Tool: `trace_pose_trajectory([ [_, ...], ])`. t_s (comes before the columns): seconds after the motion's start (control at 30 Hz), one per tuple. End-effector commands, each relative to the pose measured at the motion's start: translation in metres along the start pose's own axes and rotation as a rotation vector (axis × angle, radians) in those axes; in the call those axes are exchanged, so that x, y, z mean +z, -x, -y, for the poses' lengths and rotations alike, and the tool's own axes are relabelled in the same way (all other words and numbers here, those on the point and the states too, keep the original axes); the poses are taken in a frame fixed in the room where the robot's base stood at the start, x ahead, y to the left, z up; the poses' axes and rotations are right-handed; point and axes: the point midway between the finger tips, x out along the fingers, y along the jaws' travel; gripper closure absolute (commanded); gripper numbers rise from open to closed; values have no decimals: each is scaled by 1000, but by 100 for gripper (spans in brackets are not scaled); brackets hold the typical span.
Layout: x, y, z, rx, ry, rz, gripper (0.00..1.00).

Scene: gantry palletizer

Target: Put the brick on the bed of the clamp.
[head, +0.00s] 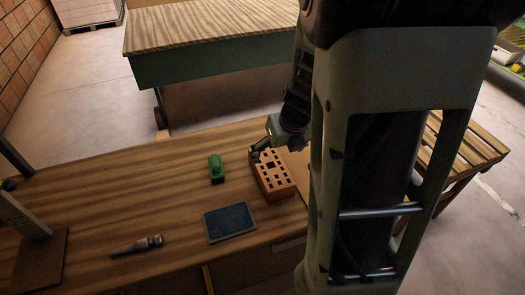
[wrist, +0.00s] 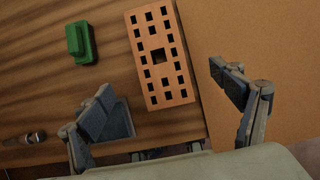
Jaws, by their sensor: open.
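The orange-red brick (head: 273,178) with square holes lies flat on the wooden workbench. In the wrist view the brick (wrist: 158,55) fills the upper middle. My gripper (head: 262,150) is at the far end of the brick in the head view, mostly hidden by my own arm. In the wrist view my gripper (wrist: 163,92) is open and empty, one finger to each side of the brick, with visible gaps. At the left edge, a grey upright on a dark base (head: 40,262) with a dark knob may be the clamp; it is cut off and its bed cannot be made out.
A green block-like object (head: 216,168) lies left of the brick. A dark blue flat pad (head: 230,223) lies nearer, and a dark metal tool (head: 137,246) lies left of it. Bare bench (head: 120,190) lies between these and the left upright. Another table (head: 205,40) stands behind.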

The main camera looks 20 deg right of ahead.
Motion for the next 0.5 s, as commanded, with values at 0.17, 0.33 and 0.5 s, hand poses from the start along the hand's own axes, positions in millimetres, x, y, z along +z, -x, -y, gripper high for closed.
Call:
trace_pose_trajectory([
  [0.17, -3, -26, 0, -1, -1, -2, 15],
  [0.33, -2, -47, 0, -1, 0, -1, 15],
  [0.5, -1, -55, 0, 0, 1, 0, 15],
])
